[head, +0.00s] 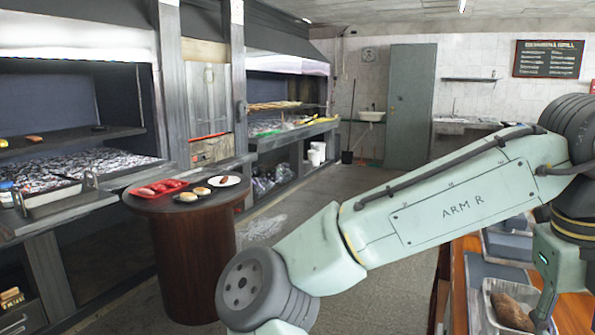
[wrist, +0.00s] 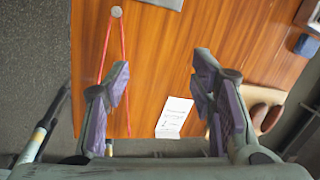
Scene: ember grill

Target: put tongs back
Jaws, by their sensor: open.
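A slim red V-shaped item (wrist: 122,48) that looks like the tongs lies on the orange-brown wooden counter (wrist: 200,35) in the wrist view. Its two thin arms meet at a round grey end at the top. My gripper (wrist: 162,68) is open above the counter, with nothing between its purple-padded fingers. The left finger overlaps the item in the picture and hides part of it; contact cannot be told. I cannot make out the tongs in the head view, where my arm covers much of the right side.
A white printed slip (wrist: 175,117) lies between the fingers' outlines. A small blue item (wrist: 306,45) is at the right. In the head view, brown food (head: 512,312) sits in a tray at lower right. A round table (head: 185,265) holds a red tray (head: 158,187); grills line the left wall.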

